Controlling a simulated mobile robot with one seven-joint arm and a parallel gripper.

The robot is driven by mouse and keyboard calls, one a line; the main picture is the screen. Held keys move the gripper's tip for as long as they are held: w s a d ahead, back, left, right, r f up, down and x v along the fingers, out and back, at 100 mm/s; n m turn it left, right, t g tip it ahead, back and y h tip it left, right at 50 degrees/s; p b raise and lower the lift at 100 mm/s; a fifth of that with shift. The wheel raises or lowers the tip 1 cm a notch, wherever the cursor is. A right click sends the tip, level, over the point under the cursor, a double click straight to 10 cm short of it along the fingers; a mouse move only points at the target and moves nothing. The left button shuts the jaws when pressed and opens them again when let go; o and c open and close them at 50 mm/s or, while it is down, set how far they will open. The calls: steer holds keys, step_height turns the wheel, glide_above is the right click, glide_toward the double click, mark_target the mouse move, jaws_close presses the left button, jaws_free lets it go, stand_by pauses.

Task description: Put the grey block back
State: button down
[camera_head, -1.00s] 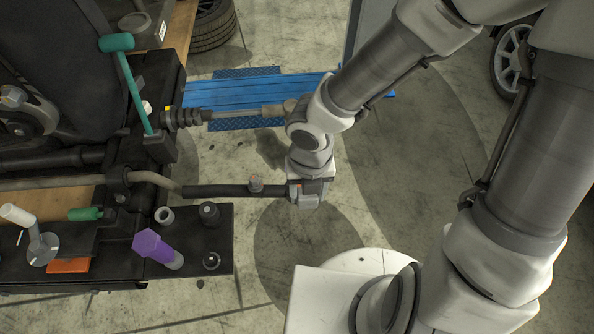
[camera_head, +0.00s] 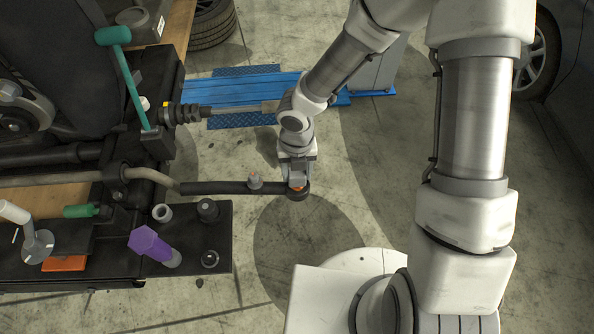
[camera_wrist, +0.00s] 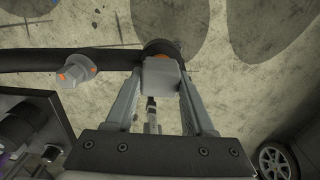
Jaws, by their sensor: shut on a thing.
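My gripper (camera_head: 297,184) is at the right end of a black bar. In the wrist view its two fingers (camera_wrist: 161,80) are shut on a pale grey block (camera_wrist: 163,75), one finger on each side. An orange patch shows at the block's far edge. The block is at the bar's round black end (camera_head: 299,194), which also shows behind it in the wrist view (camera_wrist: 162,47). I cannot tell whether the block touches that end or sits just above it. In the head view the gripper mostly hides the block.
A grey knob (camera_head: 255,180) stands on the black bar (camera_head: 225,188), left of my gripper. A dark plate at left holds a purple hex bolt (camera_head: 150,244) and several rings. A teal mallet (camera_head: 114,37) lies at top left. Floor right of the bar is clear.

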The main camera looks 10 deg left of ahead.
steer(key=shift+f, duration=0.2)
steer(key=shift+c, duration=1.3)
jaws_free()
steer(key=shift+b, duration=0.3)
step_height(320, 180, up, 18)
steer(key=p, duration=0.4)
steer(key=shift+w+d+f, duration=0.25)
